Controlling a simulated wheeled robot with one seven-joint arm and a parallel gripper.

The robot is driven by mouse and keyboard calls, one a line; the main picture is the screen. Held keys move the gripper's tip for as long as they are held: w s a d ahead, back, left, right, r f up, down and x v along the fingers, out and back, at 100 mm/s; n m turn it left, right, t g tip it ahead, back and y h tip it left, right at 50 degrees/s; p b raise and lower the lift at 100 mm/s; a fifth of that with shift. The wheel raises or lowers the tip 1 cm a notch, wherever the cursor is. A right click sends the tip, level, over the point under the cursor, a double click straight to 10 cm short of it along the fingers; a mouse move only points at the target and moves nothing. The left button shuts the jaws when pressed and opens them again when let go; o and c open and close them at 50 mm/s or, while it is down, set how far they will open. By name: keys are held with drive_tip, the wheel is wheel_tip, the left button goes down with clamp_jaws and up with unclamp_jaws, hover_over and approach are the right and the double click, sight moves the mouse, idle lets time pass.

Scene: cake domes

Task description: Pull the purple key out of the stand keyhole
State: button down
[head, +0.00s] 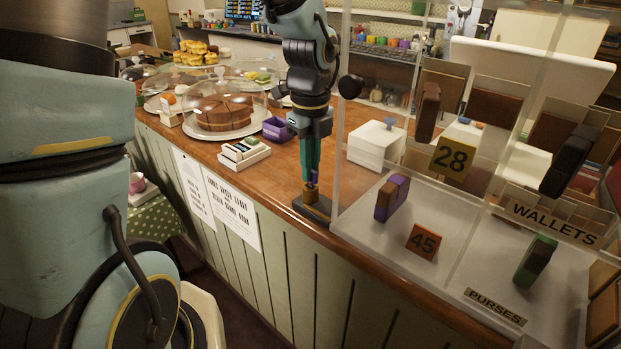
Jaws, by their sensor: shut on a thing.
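My gripper (311,172) points straight down over the wooden counter, beside the clear display case. Its teal fingers are shut on the purple key (314,183), of which only a small part shows between and below the fingertips. The stand (312,207) is below it, a dark flat base with a small brass-brown upright part, near the counter's front edge. The key is right at the top of the upright part. I cannot tell whether the key is still in the keyhole, as the fingers hide it and it is small.
The clear display case (400,262) with purses and wallets stands close on the right. A white box (377,145) is behind to the right. A small tray (244,153), a purple bin (277,130) and a domed chocolate cake (224,112) are on the left. Bare counter (274,182) lies left of the stand.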

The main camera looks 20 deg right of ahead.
drive_tip(key=shift+r+p, duration=0.45)
drive_tip(key=shift+p, duration=0.05)
drive_tip(key=shift+r+p, duration=2.4)
drive_tip(key=shift+p, duration=0.1)
